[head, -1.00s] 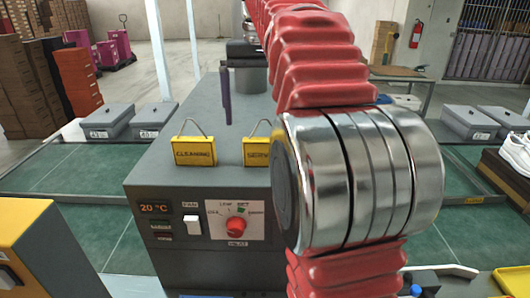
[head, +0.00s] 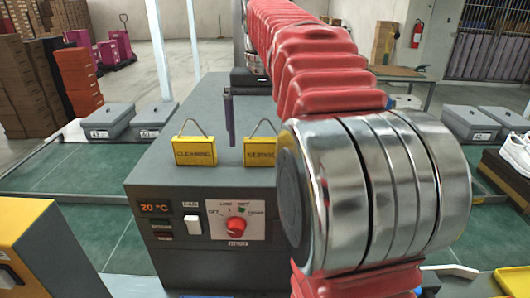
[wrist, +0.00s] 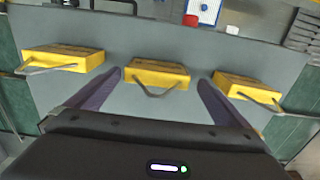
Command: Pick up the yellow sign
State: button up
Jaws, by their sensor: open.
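Three yellow signs with wire handles stand in a row on a grey machine top. In the head view, one sign marked CLEANING (head: 194,151) is on the left and a second sign (head: 261,152) is partly covered by my arm. The wrist view shows a left sign (wrist: 62,58), a middle sign (wrist: 157,74) and a right sign (wrist: 247,92). My gripper (wrist: 160,79) is open, its purple fingers on either side of the middle sign; I cannot tell whether they touch it. In the head view one finger (head: 229,118) shows above the machine top, between the two visible signs.
The machine's front (head: 155,240) has a red knob (head: 236,225) and a white switch (head: 192,224). Grey lidded boxes (head: 108,121) stand on the left, more (head: 470,122) on the right. White shoes (head: 516,150) are at the right edge. A yellow-topped unit (head: 22,222) is at front left.

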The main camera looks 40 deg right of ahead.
aim_at(265, 138)
jog(key=shift+s+d+f, duration=0.1)
jog(key=shift+f, duration=0.95)
jog(key=shift+d+f, duration=0.1)
jog(key=shift+f, duration=0.9)
jog(key=c, duration=1.2)
jog(key=shift+o, duration=0.2)
jog(key=shift+r, duration=5)
